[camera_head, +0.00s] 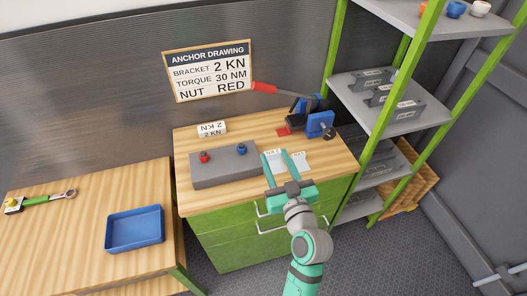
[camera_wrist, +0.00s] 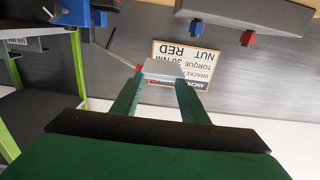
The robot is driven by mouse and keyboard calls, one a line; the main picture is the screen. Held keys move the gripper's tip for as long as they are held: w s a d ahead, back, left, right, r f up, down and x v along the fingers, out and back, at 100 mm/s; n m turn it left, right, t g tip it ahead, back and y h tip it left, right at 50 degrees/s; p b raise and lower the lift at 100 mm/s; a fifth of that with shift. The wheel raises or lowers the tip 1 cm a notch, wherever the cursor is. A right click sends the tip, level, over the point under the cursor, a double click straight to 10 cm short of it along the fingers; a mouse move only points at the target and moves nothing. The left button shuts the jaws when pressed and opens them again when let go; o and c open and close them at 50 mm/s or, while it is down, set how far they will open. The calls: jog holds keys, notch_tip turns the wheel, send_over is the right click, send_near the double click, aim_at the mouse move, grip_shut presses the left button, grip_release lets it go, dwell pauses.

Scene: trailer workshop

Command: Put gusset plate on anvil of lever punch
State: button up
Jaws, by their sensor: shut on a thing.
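My gripper (camera_head: 280,154) is over the front right of the green cabinet's wooden top, with its two teal fingers pointing away from me. In the wrist view it is shut on a flat pale grey plate (camera_wrist: 163,69), taken as the gusset plate, held between the fingertips (camera_wrist: 160,75). In the head view pale pieces with partly hidden lettering show between and beside the fingers; I cannot tell which is the held plate. The lever punch (camera_head: 319,124), blue and black with a long red-ended lever, stands behind and right of my gripper. Its anvil is not clearly visible.
A grey box (camera_head: 224,167) with a red and a blue knob lies left of my gripper. A labelled white block (camera_head: 212,129) stands behind it. A green-posted shelf (camera_head: 388,108) borders the right. A blue tray (camera_head: 134,230) and a wrench (camera_head: 45,200) lie on the left bench.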

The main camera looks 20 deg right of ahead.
jog(key=w+d+f, duration=0.1)
jog(key=w+f, duration=0.1)
jog(key=w, duration=0.2)
jog(key=w+d+f, duration=0.1)
jog(key=w+f, duration=0.2)
jog(key=w+d+f, duration=0.1)
jog(key=w+f, duration=0.2)
jog(key=w, duration=0.1)
jog(key=shift+w+d+f, duration=0.15)
jog(key=shift+w+f, duration=0.1)
jog(key=shift+w, duration=0.05)
jog(key=f, duration=0.1)
jog(key=w+f, duration=0.1)
jog(key=f, duration=0.1)
jog(key=shift+f, duration=0.2)
jog(key=shift+s+d+f, duration=0.1)
jog(key=shift+s+f, duration=0.15)
jog(key=shift+s, duration=0.05)
jog(key=shift+f, duration=0.1)
jog(key=o, duration=0.8)
